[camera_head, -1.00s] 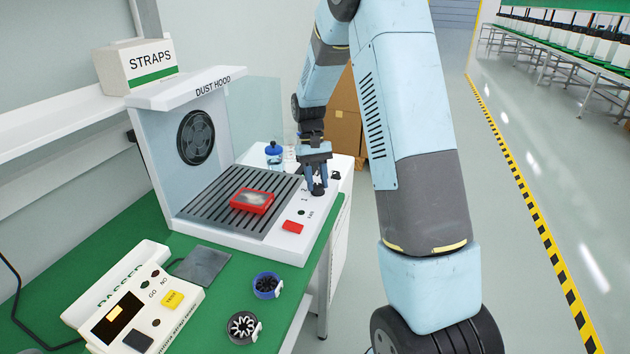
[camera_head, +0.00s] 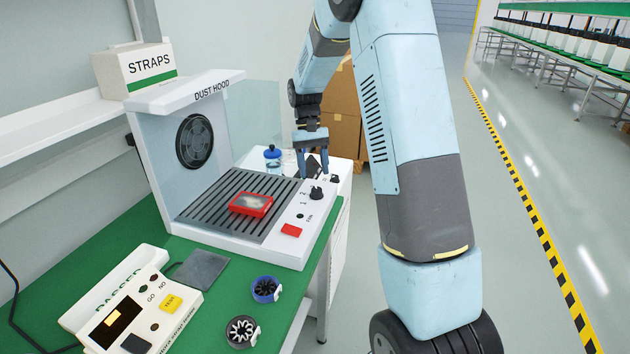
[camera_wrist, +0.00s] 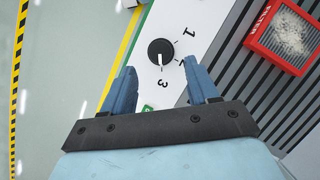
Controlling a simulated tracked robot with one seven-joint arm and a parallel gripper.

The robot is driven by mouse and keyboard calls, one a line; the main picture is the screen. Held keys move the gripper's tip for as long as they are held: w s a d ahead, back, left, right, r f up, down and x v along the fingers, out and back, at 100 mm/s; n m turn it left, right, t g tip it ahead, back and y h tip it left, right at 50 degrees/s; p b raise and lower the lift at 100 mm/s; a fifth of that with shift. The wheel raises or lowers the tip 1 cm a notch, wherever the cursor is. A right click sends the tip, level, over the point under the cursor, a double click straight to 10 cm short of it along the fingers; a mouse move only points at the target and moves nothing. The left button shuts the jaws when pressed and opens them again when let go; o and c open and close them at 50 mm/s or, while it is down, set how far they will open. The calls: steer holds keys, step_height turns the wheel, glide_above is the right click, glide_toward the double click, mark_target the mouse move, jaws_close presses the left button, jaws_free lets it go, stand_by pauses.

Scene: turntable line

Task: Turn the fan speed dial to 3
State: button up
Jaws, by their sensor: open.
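The fan speed dial (camera_head: 317,193) is a black round knob on the white front panel of the dust hood (camera_head: 213,84). In the wrist view the dial (camera_wrist: 160,52) shows a white pointer line aimed at the printed 3. The numbers 1 and 2 sit to its right, and the 3 lies below it. My gripper (camera_head: 313,174) is open and empty, above and just behind the dial. In the wrist view my gripper (camera_wrist: 160,68) has its fingers apart, with the dial visible beyond them and clear of both.
A red filter (camera_head: 251,204) lies on the hood's slotted grille. A red button (camera_head: 291,230) is on the same panel, nearer the front. A blue-capped bottle (camera_head: 272,158) stands behind the hood.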

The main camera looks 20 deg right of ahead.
steer(key=v, duration=0.8)
steer(key=shift+w+r, duration=0.2)
steer(key=shift+r, duration=0.1)
steer(key=shift+r, duration=0.1)
step_height(320, 180, up, 6)
steer(key=t, duration=0.2)
glide_above(317, 190)
steer(key=s+r+t, duration=0.3)
steer(key=s+r, duration=0.2)
steer(key=s, duration=0.4)
steer(key=s+t, duration=0.5)
steer(key=s, duration=1.4)
steer(key=shift+f, duration=0.15)
